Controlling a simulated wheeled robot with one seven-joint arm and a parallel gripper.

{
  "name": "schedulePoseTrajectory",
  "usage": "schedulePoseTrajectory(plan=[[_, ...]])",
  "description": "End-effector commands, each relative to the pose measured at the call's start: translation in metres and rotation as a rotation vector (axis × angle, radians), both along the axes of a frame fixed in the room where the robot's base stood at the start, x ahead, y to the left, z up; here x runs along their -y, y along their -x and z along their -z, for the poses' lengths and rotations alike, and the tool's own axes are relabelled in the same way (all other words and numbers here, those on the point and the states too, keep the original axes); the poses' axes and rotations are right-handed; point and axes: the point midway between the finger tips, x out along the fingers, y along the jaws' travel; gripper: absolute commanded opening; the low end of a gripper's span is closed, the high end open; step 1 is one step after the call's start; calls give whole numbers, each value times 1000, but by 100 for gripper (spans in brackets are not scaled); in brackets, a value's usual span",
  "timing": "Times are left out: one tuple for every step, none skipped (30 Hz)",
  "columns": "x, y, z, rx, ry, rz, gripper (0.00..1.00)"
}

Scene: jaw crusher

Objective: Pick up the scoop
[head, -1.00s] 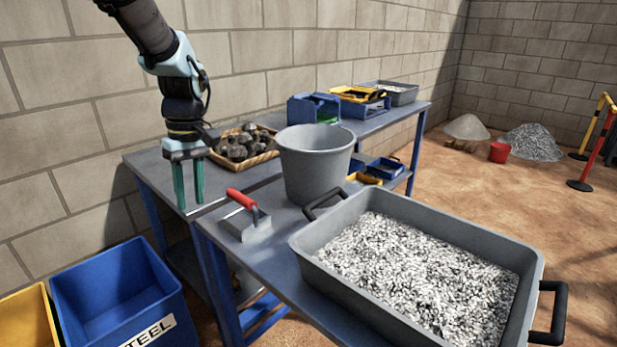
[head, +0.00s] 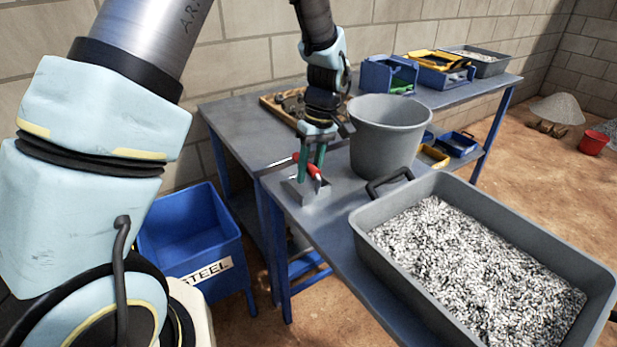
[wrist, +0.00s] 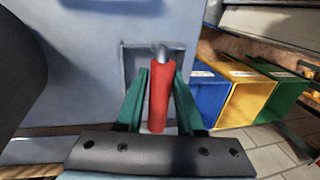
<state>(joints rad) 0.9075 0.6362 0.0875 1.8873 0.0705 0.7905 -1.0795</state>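The scoop has a red handle (head: 313,172) and a grey metal pan (head: 313,194), and lies on the near blue-legged table beside the grey bucket. My gripper (head: 310,172) is lowered over the handle, pointing down. In the wrist view the red handle (wrist: 161,98) stands between the two green fingers of my gripper (wrist: 160,72). A narrow gap shows on each side of the handle, so the fingers look open around it. The pan is partly hidden behind the handle and fingers in the wrist view.
A grey bucket (head: 387,142) stands close right of my gripper. A grey tray of gravel (head: 362,238) fills the near table's right part. A wooden tray of rocks (head: 275,105) sits behind. A blue steel bin (head: 190,230) is on the floor at left.

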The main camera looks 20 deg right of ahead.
Motion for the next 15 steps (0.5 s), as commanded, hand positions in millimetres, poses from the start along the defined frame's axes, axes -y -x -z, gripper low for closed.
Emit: schedulePoseTrajectory(plan=[[-2,0,6,-1,-2,0,36],[-3,0,10,-2,-3,0,36],[-3,1,15,-1,-2,0,36],[-4,1,17,-1,-1,0,36],[-4,1,19,-1,-1,1,36],[-4,1,21,0,0,1,36],[-4,1,22,0,0,1,36],[-4,1,22,0,1,1,36],[-4,1,22,0,1,1,36],[-4,1,22,0,1,1,36],[-4,1,22,0,1,1,36],[-4,1,22,0,1,1,36],[-4,1,22,0,1,1,36],[-4,1,22,0,1,1,33],[-4,1,22,0,1,1,28]])
